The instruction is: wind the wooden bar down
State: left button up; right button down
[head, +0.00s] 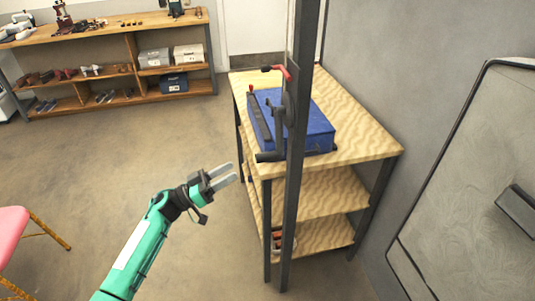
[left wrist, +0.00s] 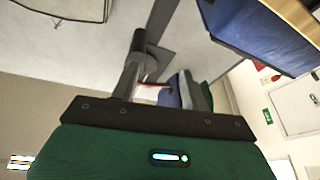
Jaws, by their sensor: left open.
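A dark crank with a handle grip (head: 269,157) at its lower end is mounted on an upright dark post (head: 294,190) in the head view. Its arm rises to a round hub (head: 289,108). No wooden bar that I can make out shows in either view. My left gripper (head: 222,176) is open and empty, to the left of the handle grip and a little below it, apart from it. Its fingers also show in the left wrist view (left wrist: 162,85), with a dark rounded part beyond them that may be the grip. My right gripper is not in view.
A wooden shelf table (head: 365,140) stands behind the post, with a blue case (head: 314,126) on top. A pink seat (head: 12,232) is at the left edge. The floor around my left arm is clear.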

pick_arm(q)
jog(key=v, duration=0.9)
jog(key=shift+w+f, duration=0.15)
jog(key=shift+w, duration=0.15)
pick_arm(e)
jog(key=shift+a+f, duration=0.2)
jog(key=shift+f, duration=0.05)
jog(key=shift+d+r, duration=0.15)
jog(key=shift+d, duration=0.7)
